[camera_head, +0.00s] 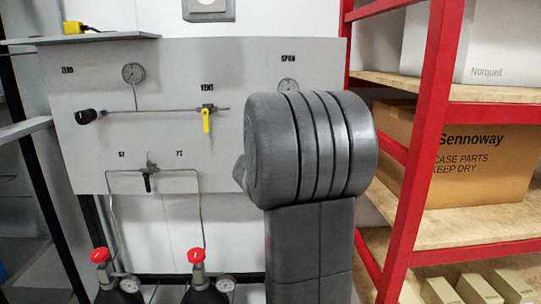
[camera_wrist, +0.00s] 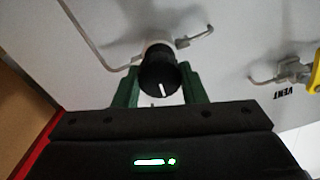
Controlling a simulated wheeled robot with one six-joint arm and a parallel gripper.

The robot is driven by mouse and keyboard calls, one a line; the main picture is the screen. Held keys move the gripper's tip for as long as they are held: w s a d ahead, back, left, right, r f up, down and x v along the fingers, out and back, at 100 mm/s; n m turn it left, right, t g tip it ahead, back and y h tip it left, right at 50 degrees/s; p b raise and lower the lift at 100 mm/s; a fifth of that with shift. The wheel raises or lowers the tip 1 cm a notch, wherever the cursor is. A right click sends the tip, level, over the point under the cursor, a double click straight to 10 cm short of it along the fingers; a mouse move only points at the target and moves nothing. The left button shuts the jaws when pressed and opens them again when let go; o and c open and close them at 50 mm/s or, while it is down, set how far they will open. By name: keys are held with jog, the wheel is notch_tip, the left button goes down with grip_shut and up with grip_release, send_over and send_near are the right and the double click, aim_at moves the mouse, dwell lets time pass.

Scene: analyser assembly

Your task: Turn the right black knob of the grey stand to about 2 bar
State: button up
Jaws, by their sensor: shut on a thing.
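The right black knob (camera_wrist: 158,72) with a white mark on its face is in the middle of the wrist view. The two green fingers of my gripper (camera_wrist: 159,84) are shut on it, one on each side. The mark points down and slightly right in that upside-down view. In the head view my arm hides this knob and my gripper. The grey stand's panel (camera_head: 185,75) is behind my arm. The gauge (camera_head: 288,85) under "SPAN" is partly covered, and its reading is too small to tell.
The left black knob (camera_head: 85,116) and its gauge (camera_head: 134,72) sit under "ZERO". A yellow valve lever (camera_head: 206,121) hangs at "VENT". Red-topped bottles (camera_head: 197,257) stand below the panel. A red-framed shelf (camera_head: 425,150) with boxes is close on the right.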

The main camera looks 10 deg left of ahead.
jog(key=m+b, duration=0.2)
jog(key=shift+f+m, duration=0.2)
jog(key=shift+m, duration=0.1)
jog(key=m+b, duration=0.2)
jog(key=m, duration=0.2)
jog(key=shift+d, duration=0.1)
jog(key=m+b, duration=0.1)
jog(key=m, duration=0.3)
jog(key=shift+b, duration=0.4)
jog(key=m+b, duration=0.1)
jog(key=m, duration=0.2)
jog(key=shift+m, duration=0.3)
jog(key=m, duration=0.3)
jog(key=shift+f+m+b, duration=0.1)
jog(key=shift+m+b, duration=0.2)
jog(key=shift+b, duration=0.05)
jog(key=m, duration=0.3)
jog(key=shift+m, duration=0.4)
jog(key=m+b, duration=0.1)
jog(key=m, duration=0.2)
jog(key=shift+f+m, duration=0.1)
jog(key=shift+m, duration=1.9)
